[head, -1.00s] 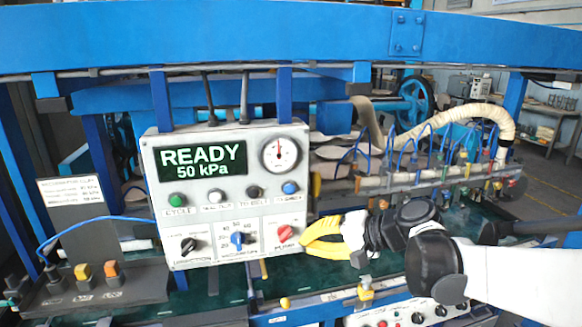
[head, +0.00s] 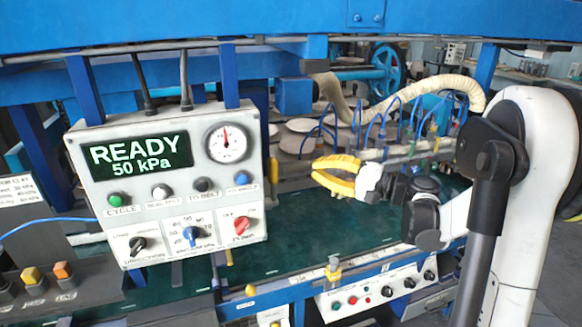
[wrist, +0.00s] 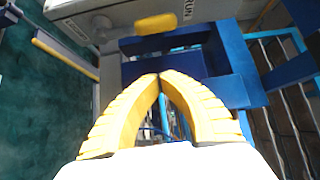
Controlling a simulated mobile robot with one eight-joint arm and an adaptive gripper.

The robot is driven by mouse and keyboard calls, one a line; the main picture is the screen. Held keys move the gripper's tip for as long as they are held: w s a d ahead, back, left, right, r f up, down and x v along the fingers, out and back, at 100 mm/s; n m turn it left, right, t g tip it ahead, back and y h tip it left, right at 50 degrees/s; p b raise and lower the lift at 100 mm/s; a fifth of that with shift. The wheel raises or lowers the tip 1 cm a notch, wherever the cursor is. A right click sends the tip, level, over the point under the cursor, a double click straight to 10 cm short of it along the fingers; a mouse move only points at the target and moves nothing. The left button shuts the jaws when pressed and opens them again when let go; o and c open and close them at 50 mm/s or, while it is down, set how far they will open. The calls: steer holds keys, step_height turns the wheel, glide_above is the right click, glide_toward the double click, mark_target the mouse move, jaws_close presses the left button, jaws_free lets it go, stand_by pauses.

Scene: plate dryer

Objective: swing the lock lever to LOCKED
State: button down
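A short yellow handle (wrist: 155,23) shows at the top of the wrist view, beside a label ending in RUN. It may be the lock lever; I cannot read LOCKED anywhere. In the head view a small yellow handle (head: 333,268) stands on the front blue rail; I cannot tell whether it is the same part. My gripper (head: 316,168) is right of the control box, above the green belt, apart from both handles. In the wrist view the yellow fingertips (wrist: 159,74) meet, with nothing seen between them.
The control box (head: 88,190) reads READY, 50 kPa. A lower button panel (head: 372,298) and the blue rail (head: 285,286) run along the front. The green belt (head: 295,240) below my gripper is clear.

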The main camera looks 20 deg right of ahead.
steer(key=w+a+b, duration=0.2)
steer(key=w+a, duration=0.1)
steer(key=a, duration=0.5)
steer(key=shift+w+a, duration=0.3)
steer(key=shift+s, duration=0.1)
steer(key=shift+b, duration=0.3)
